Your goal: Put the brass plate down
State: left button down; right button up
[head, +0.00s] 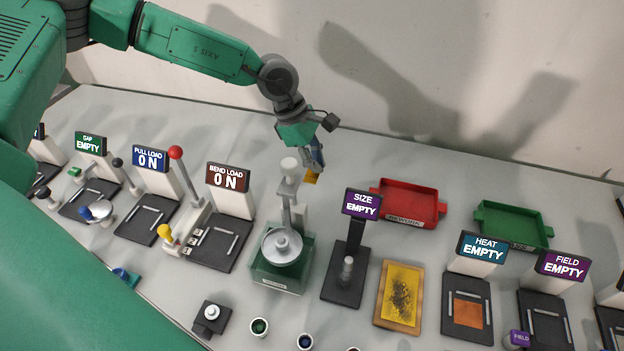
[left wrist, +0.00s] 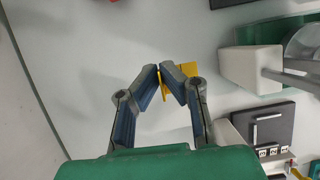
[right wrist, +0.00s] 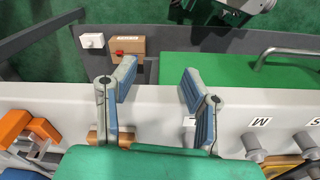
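The brass plate (head: 311,177) is a small yellow piece at the fingertips of my left gripper (head: 317,160), behind the green-based press in the head view. In the left wrist view, my left gripper (left wrist: 166,70) is shut on the plate (left wrist: 189,70), whose yellow faces show between and beyond the fingertips. The grey bench surface lies beneath; I cannot tell whether the plate touches it. My right gripper (right wrist: 157,82) is open with nothing between its fingers in the right wrist view. It is not visible in the head view.
The green-based press (head: 283,265) stands close to my left gripper. A red tray (head: 408,203) and a green tray (head: 513,226) lie at the back right. The SIZE stand (head: 345,275) and a yellow pad in a wooden frame (head: 399,296) are nearby. Bare bench lies behind the press.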

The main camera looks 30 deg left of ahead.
pick_arm(q)
jog(key=w+a+b, duration=0.3)
jog(key=w+b, duration=0.3)
jog(key=w, duration=0.8)
